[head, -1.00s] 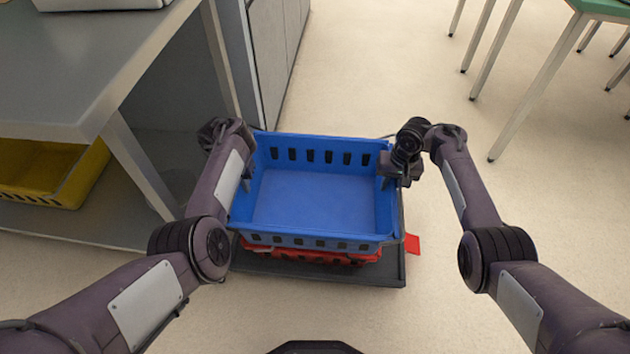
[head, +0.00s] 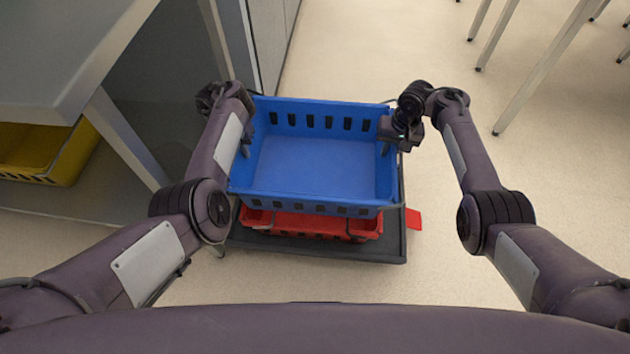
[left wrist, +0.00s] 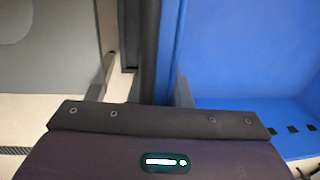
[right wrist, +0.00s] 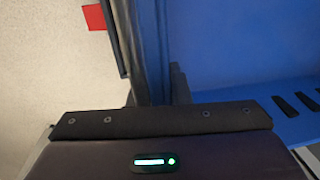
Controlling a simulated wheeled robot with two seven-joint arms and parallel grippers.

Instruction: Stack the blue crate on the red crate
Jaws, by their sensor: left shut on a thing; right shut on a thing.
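The blue crate (head: 315,170) is empty and sits above the red crate (head: 300,224) in the head view, covering most of it. Only the red crate's near side shows below the blue one; I cannot tell whether the two touch. My left gripper (head: 243,140) is shut on the blue crate's left wall, which also shows in the left wrist view (left wrist: 240,50). My right gripper (head: 388,142) is shut on its right wall; the blue crate fills the right of the right wrist view (right wrist: 235,45). The fingertips are partly hidden in the head view.
The red crate is on a dark platform (head: 380,248) with a red tab (head: 413,219) at its right. Pale table legs are at the upper right.

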